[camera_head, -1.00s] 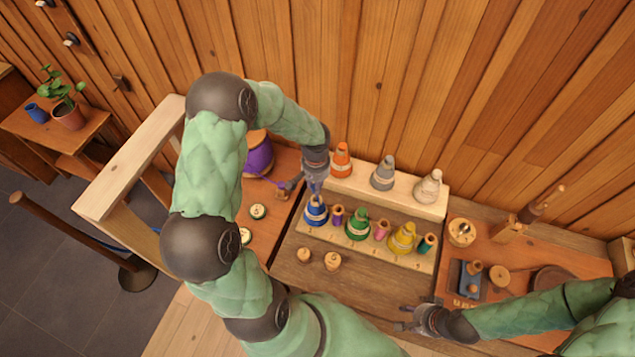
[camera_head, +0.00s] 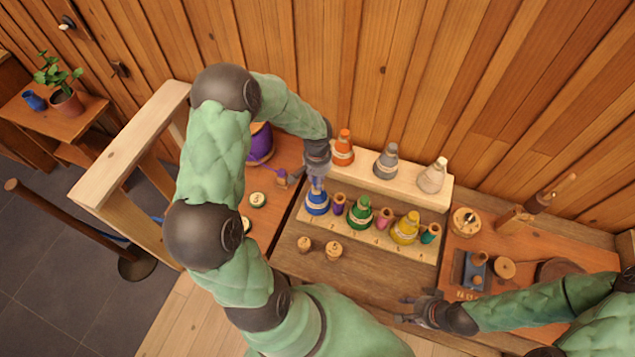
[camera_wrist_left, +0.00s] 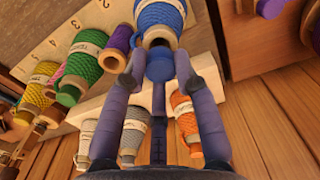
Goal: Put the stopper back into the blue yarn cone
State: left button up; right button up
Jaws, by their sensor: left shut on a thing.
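The blue yarn cone (camera_head: 317,204) stands upright at the left end of the pale numbered rack (camera_head: 375,240); it also shows at the top of the left wrist view (camera_wrist_left: 160,18). My left gripper (camera_head: 317,183) is directly above this cone, pointing down. In the left wrist view its fingers (camera_wrist_left: 160,75) are shut on a blue stopper (camera_wrist_left: 159,66). The stopper is at the narrow top of the cone; I cannot tell whether it is seated or just above the opening. My right gripper (camera_head: 405,308) is empty and open near the front of the table, away from the cones.
Green (camera_head: 360,214) and yellow (camera_head: 405,229) cones stand along the rack, with small spools between them. Orange (camera_head: 343,150), grey (camera_head: 386,163) and cream (camera_head: 432,178) cones stand on the raised back shelf. Two wooden knobs (camera_head: 333,250) are in front. A purple spool (camera_head: 261,142) is left.

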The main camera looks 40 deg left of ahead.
pick_arm(q)
jog(key=shift+f, duration=0.15)
pick_arm(e)
jog(key=shift+f, duration=0.1)
pick_arm(q)
jog(key=shift+f+b, duration=1)
pick_arm(e)
jog(key=shift+f, duration=0.9)
pick_arm(q)
jog(key=o, duration=0.9)
jog(key=o, duration=0.4)
jog(key=shift+r+p, duration=2.7)
jog(key=shift+r, duration=1.85)
pick_arm(e)
notch_tip(320, 180, up, 5)
jog(key=shift+r, duration=0.2)
